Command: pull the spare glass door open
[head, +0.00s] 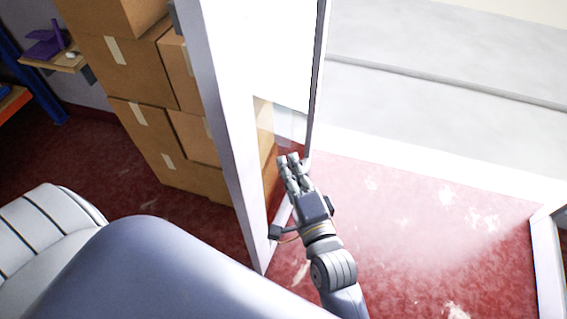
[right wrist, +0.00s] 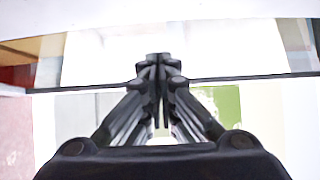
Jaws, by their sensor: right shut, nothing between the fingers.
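The glass door (head: 225,110) has a white frame and a clear pane, through which brown boxes show. It stands swung away from the doorway, with a wide opening to its right. My right gripper (head: 288,160) is shut and empty, beside the door's lower part on the opening side. I cannot tell whether it touches the door. In the right wrist view, the shut fingers (right wrist: 158,62) point toward a pale surface crossed by a thin dark bar. The door's handle cannot be made out. My left gripper is not in view.
Stacked cardboard boxes (head: 135,75) stand left of the door. A small shelf (head: 62,60) with a purple item is at the far left. The worn red floor (head: 430,220) is clear right of the door, up to a white frame post (head: 548,265). Grey steps (head: 440,75) lie beyond.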

